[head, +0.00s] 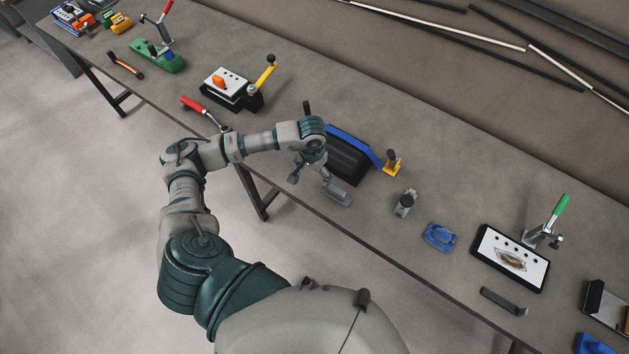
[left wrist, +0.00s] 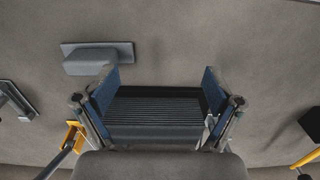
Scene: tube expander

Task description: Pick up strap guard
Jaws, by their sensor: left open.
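No part is labelled, so I cannot tell for certain which one is the strap guard. A small grey block on a flat plate (head: 338,195) lies on the table near its front edge; it also shows at the upper left of the left wrist view (left wrist: 97,58). A black ribbed box (head: 345,160) with a blue bar (head: 352,142) stands behind it. My left gripper (head: 312,177) hangs over this area. In the left wrist view the left gripper (left wrist: 158,92) is open, and the ribbed box (left wrist: 155,112) shows between its fingers. Contact cannot be told. My right gripper is out of view.
A yellow clamp part (head: 392,164), a small grey clip (head: 405,203) and a blue part (head: 439,238) lie to the right. A white panel with a green-handled clamp (head: 511,259) is farther right. A white-topped block (head: 228,90) stands left. The table behind the ribbed box is clear.

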